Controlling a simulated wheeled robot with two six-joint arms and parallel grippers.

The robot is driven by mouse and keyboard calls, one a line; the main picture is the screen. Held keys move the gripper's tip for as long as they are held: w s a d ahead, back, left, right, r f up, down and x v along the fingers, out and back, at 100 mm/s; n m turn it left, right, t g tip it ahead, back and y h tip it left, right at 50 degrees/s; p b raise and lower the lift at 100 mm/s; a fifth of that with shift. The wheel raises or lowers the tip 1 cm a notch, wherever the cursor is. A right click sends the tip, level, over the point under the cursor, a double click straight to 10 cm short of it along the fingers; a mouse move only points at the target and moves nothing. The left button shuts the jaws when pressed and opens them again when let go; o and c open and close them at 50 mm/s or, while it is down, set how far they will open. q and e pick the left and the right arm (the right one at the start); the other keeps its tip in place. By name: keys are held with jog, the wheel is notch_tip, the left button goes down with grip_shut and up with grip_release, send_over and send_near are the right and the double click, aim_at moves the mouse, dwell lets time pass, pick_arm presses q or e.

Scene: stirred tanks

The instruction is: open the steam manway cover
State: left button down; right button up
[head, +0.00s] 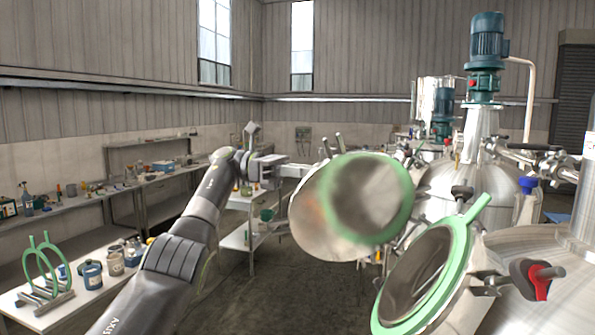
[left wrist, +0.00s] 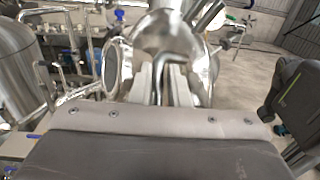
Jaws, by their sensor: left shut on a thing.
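The steam manway cover (head: 305,218) is a shiny metal disc with a green ring (head: 403,200) on its inner face. It stands swung away from the manway (head: 430,270), whose round mouth has its own green gasket and shows open on the tank at right. My left gripper (head: 287,169) is at the cover's outer side, shut on its handle. In the left wrist view my fingers (left wrist: 163,85) close around the bent metal handle (left wrist: 173,58), in front of the shiny cover. In the head view the cover hides the handle's far part. My right gripper is not seen.
A red and black handle (head: 535,278) and a dark clamp knob (head: 462,191) sit by the manway. Tanks with a green motor (head: 487,58) stand behind. A white table (head: 100,312) with jars and green rings is at left. Open floor lies between.

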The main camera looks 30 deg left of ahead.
pick_arm(q)
jog(key=shift+w+d+f, duration=0.1)
jog(key=shift+w+d, duration=0.1)
jog(key=c, duration=1.6)
grip_release()
jog(key=shift+w+d, duration=0.1)
jog(key=shift+o, duration=0.7)
jog(key=shift+w+d+f, duration=0.1)
jog(key=shift+w+d, duration=0.15)
jog(key=shift+w, duration=0.2)
jog(key=shift+s, duration=0.1)
jog(key=shift+r, duration=0.2)
